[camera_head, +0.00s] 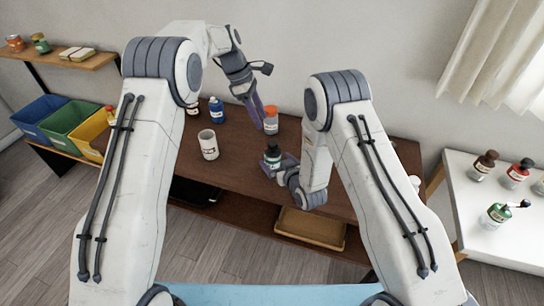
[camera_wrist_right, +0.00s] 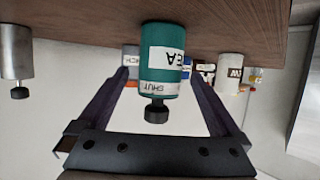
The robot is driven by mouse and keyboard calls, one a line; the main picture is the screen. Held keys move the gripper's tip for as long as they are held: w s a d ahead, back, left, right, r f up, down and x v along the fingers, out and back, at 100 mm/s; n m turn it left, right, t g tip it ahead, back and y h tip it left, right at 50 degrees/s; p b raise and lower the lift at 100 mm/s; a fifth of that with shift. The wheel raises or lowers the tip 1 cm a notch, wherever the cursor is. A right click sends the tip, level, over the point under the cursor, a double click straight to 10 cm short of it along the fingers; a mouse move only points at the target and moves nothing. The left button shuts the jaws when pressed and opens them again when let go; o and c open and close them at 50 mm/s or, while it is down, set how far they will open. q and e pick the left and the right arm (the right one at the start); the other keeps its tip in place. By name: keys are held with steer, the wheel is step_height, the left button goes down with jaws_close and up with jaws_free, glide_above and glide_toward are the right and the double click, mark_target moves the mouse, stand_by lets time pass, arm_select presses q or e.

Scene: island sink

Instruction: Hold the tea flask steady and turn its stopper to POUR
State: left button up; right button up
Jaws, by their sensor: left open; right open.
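The teal tea flask (camera_wrist_right: 160,55) shows upside down in the right wrist view, with a white TEA label, a band reading SHUT and a black stopper (camera_wrist_right: 156,112). In the head view the flask (camera_head: 272,157) stands upright near the front of the brown table. My right gripper (camera_wrist_right: 162,80) is open, with one finger on each side of the flask; I cannot tell whether they touch it. My left gripper (camera_head: 262,118) is open and empty above the table, behind the flask and beside an orange-topped jar (camera_head: 271,122).
A white canister (camera_head: 208,146) and a blue bottle (camera_head: 217,112) stand left of the flask on the brown table (camera_head: 235,160). A grey cylinder with a black knob (camera_wrist_right: 16,60) shows in the right wrist view. A white side table (camera_head: 495,235) at right holds several bottles.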

mark_target(270, 154)
steer(key=x, duration=0.6)
steer(key=shift+w+a+f, duration=0.1)
steer(key=shift+w+f, duration=0.1)
steer(key=shift+w, duration=0.1)
steer(key=c, duration=1.5)
steer(key=shift+o, duration=0.2)
